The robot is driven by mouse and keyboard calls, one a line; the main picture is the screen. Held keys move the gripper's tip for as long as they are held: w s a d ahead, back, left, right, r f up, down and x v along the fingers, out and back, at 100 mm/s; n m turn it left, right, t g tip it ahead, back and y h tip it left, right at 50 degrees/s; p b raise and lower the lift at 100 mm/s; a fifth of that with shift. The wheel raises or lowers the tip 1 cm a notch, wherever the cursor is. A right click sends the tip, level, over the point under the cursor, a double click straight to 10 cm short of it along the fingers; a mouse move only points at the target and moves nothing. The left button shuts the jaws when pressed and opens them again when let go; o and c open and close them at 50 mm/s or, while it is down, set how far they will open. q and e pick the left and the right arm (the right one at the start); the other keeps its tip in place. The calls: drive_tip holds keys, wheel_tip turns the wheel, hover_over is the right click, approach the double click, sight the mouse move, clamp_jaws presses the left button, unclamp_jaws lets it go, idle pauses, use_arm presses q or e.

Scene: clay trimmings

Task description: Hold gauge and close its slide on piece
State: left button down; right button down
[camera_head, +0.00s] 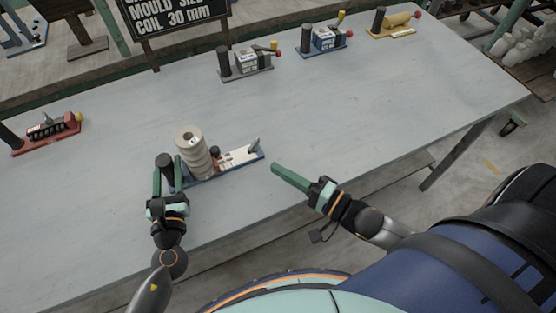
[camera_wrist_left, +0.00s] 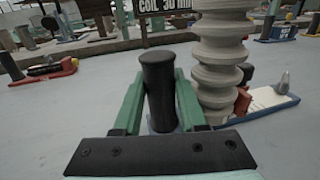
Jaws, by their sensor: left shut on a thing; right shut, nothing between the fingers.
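The gauge in front of me has a blue base with a white scale plate (camera_head: 240,156), an upright black post (camera_head: 165,161) at its left end and a small grey upright piece at its right end. A ribbed beige clay piece (camera_head: 192,153) stands on it just right of the post. A dark knob with red (camera_head: 215,154), seemingly the slide's, is beside the clay; the wrist view partly hides it. My left gripper (camera_head: 167,174) is shut on the black post, one green finger on each side (camera_wrist_left: 160,95). My right gripper (camera_head: 276,168) is shut and empty, right of the gauge, apart from it.
A sign (camera_head: 178,15) reading "MOULD SIZE COIL 30 mm" stands at the back. Other gauges in red (camera_head: 47,134), grey (camera_head: 246,61), blue (camera_head: 325,40) and yellow (camera_head: 395,24) stand further off. The grey table (camera_head: 370,110) is clear right of my gauge.

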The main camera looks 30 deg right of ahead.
use_arm(q)
drive_tip(key=shift+a, duration=0.1)
use_arm(e)
drive_tip(key=shift+s, duration=0.1)
use_arm(q)
drive_tip(key=shift+c, duration=1.9)
unclamp_jaws()
